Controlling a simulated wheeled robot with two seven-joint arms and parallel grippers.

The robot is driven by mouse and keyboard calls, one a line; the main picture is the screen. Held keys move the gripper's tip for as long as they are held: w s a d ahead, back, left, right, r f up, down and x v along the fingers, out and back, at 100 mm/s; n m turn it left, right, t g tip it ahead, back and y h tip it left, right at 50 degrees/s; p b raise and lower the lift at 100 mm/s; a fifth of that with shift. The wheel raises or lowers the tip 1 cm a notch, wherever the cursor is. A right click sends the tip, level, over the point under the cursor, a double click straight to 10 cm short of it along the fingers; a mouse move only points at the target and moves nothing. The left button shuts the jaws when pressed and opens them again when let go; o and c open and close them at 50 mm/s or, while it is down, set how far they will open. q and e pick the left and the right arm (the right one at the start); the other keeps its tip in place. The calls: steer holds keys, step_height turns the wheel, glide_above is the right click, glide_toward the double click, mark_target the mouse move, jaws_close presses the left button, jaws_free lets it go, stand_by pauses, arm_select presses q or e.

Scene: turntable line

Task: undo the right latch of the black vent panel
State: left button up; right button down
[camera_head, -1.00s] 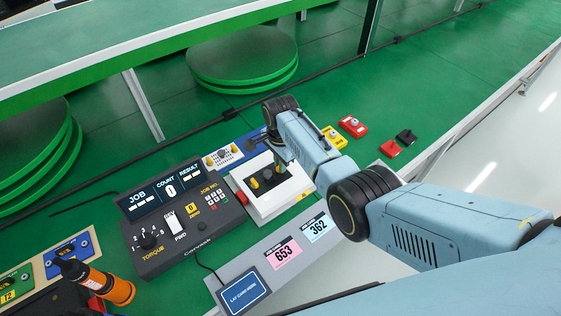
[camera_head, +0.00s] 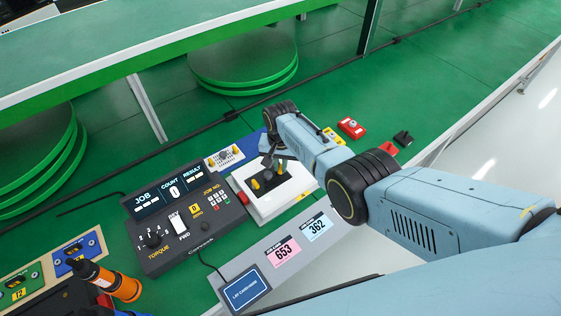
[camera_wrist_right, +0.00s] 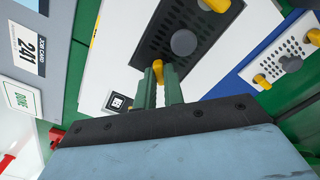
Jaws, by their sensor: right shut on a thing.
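The black vent panel (camera_head: 267,188) lies on a white box, partly hidden by my right gripper. Its left yellow latch (camera_head: 255,184) shows clear of the gripper, and it also shows at the top of the right wrist view (camera_wrist_right: 216,4). A grey knob (camera_wrist_right: 183,42) stands on the panel between the latches. My right gripper (camera_wrist_right: 160,84) reaches down over the panel's right end, its green fingers shut on the right latch (camera_wrist_right: 158,68). The right latch also shows below the gripper in the head view (camera_head: 281,167). My left gripper is not in view.
A dark control box (camera_head: 180,215) stands close left of the white box. A grey card strip (camera_head: 290,250) runs in front. A smaller vent plate (camera_head: 224,157) is behind left; a red box (camera_head: 351,128) is behind right. An orange tool (camera_head: 120,287) stands front left.

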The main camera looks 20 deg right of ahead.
steer(key=n, duration=0.4)
steer(key=shift+p, duration=0.3)
steer(key=shift+n, duration=2.2)
steer(key=c, duration=1.5)
jaws_free()
steer(key=shift+r, duration=0.1)
